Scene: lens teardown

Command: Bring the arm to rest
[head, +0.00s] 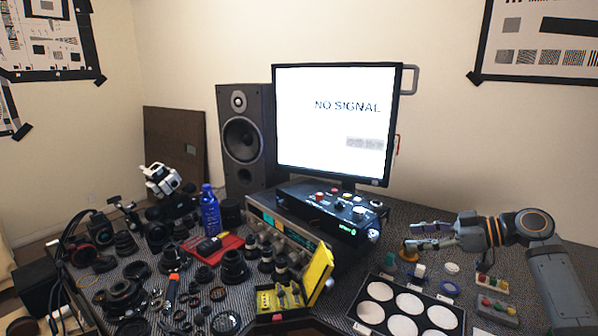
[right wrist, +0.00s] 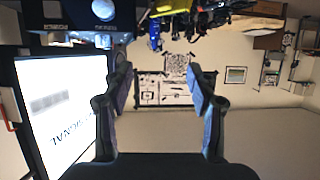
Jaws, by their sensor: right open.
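My right gripper (head: 409,237) is at the right side of the bench in the head view, with its fingers pointing left in front of the monitor's right side. Its arm comes in from the right edge. In the right wrist view the two fingers (right wrist: 160,75) stand wide apart with nothing between them, so it is open and empty. My left gripper is not in view.
The monitor (head: 335,120) stands behind a black control box (head: 330,208). Below my right gripper lie a tray of white discs (head: 403,308) and small parts. Lenses crowd the left, with a blue bottle (head: 210,212) and a yellow case (head: 318,274).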

